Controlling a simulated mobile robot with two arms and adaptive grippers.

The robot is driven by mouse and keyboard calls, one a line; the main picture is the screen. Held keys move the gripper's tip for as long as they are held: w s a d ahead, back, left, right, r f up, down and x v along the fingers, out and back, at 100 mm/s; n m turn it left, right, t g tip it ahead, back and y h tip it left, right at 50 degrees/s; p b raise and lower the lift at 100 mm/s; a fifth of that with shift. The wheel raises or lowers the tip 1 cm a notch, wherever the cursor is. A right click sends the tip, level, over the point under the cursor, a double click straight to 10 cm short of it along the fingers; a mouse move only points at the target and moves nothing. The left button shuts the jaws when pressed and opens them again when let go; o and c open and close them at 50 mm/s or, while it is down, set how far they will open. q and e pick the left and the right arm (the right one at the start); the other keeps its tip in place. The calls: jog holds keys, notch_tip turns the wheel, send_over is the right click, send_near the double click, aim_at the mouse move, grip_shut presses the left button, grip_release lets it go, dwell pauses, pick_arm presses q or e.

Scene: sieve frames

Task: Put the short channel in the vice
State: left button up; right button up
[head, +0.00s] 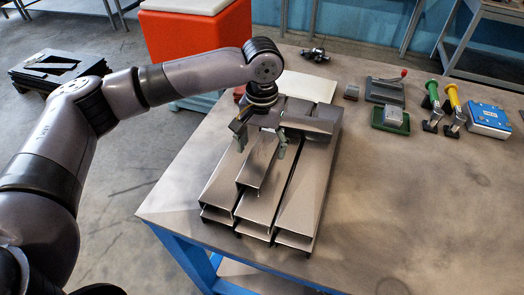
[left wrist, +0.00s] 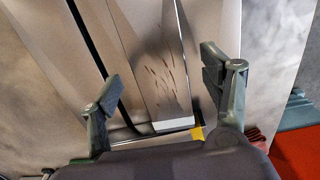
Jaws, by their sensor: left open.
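A short metal channel (head: 254,172) lies on top of longer grey channels on the table in the head view. My left gripper (head: 261,140) is open over the stack, with its fingers around the far part of the short channel. I cannot tell whether they touch it. In the left wrist view, the open fingers (left wrist: 160,75) stand either side of a metal surface (left wrist: 155,95) with brown scratch-like marks and a pale end. A grey device with a red-tipped lever (head: 384,91), which looks like the vice, stands at the back of the table. My right gripper is out of view.
Long channels (head: 305,205) fill the near left of the table (head: 410,220). A green tray (head: 390,126) with a grey block, green-handled and yellow-handled tools (head: 454,97) and a blue box (head: 487,120) stand at the back right. The table's right front is clear.

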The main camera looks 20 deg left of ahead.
pick_arm(q)
jog(key=shift+f, duration=0.75)
grip_shut()
jog(key=shift+w+r, duration=0.1)
jog(key=shift+r, duration=0.05)
dwell(0.5)
